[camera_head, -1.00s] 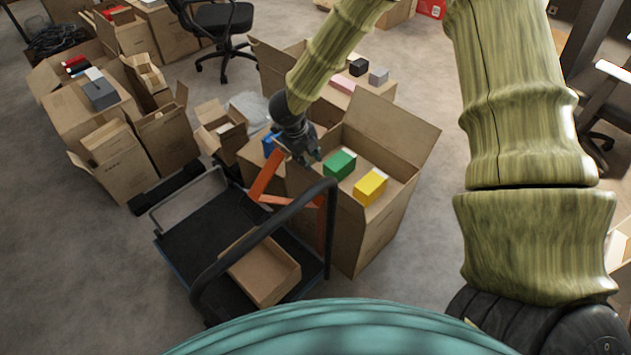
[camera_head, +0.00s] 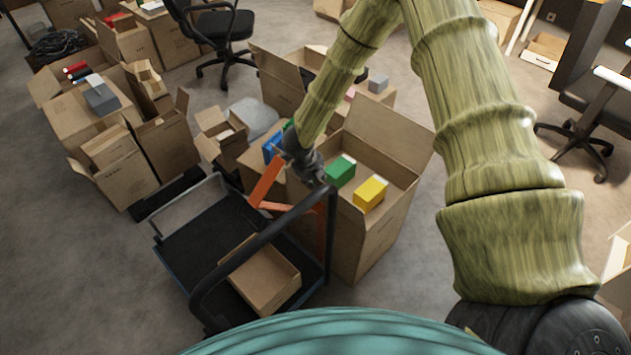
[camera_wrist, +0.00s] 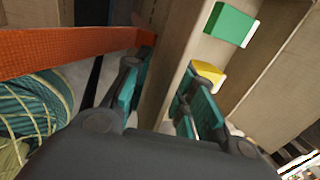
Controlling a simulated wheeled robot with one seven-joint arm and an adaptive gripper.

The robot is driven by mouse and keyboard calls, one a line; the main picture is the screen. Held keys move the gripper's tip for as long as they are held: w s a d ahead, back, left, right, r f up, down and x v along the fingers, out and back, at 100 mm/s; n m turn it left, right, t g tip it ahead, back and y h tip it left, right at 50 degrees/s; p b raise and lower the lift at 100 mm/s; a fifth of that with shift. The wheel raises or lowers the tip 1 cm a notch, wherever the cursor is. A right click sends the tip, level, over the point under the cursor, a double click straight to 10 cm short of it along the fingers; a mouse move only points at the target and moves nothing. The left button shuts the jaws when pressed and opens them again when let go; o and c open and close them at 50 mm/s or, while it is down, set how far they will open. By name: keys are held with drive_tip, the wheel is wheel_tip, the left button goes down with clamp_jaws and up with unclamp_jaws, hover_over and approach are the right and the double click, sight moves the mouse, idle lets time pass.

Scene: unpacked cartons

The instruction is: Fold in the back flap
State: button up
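The open carton (camera_head: 372,240) stands right of the trolley. A green box (camera_head: 340,170) and a yellow box (camera_head: 370,193) are inside; both also show in the wrist view, green (camera_wrist: 230,24) and yellow (camera_wrist: 208,74). A large flap (camera_head: 388,140) stands up and leans outward at the carton's far side. My gripper (camera_head: 318,182) is at the carton's near-left edge, apart from that far flap. In the wrist view my gripper (camera_wrist: 160,95) has its fingers spread, with a cardboard edge (camera_wrist: 178,65) between or behind them; contact cannot be told.
Orange strips (camera_head: 267,182) stand at the carton's left, close to my gripper. The black trolley (camera_head: 190,245) holds a shallow cardboard tray (camera_head: 262,280); its handle (camera_head: 262,237) rises in front. More cartons (camera_head: 110,175) stand left.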

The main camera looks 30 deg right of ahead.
clamp_jaws()
drive_tip(key=shift+d+r+p, duration=0.1)
drive_tip(key=shift+d+p, duration=0.1)
drive_tip(key=shift+p, duration=0.1)
